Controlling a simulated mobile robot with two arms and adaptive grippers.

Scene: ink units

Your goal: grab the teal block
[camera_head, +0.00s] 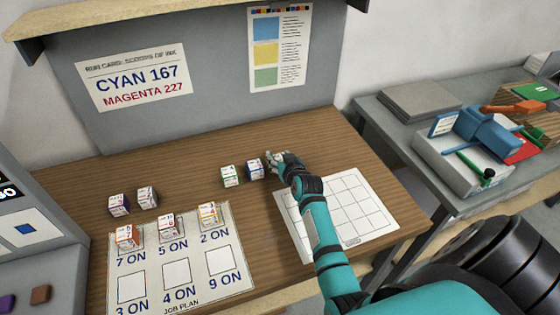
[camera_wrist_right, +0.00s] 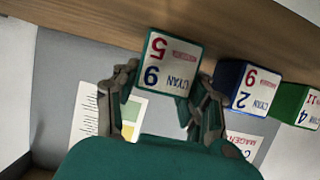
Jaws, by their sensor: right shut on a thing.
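The teal block (camera_wrist_right: 168,66) is a small cube with a white label printed with the word CYAN and red print. In the wrist view it sits between the two fingers of my right gripper (camera_wrist_right: 167,84), which is shut on it. In the head view my right gripper (camera_head: 276,158) is at the right end of a short row of blocks, and its fingers hide most of the teal block. I cannot tell whether the block touches the table. My left gripper is not in view.
A blue block (camera_head: 255,169) and a green block (camera_head: 229,176) stand just left of my right gripper. More blocks stand on and behind the job plan sheet (camera_head: 197,251). A white grid sheet (camera_head: 350,207) lies empty under my right arm. A grey backboard (camera_head: 215,105) rises behind the table.

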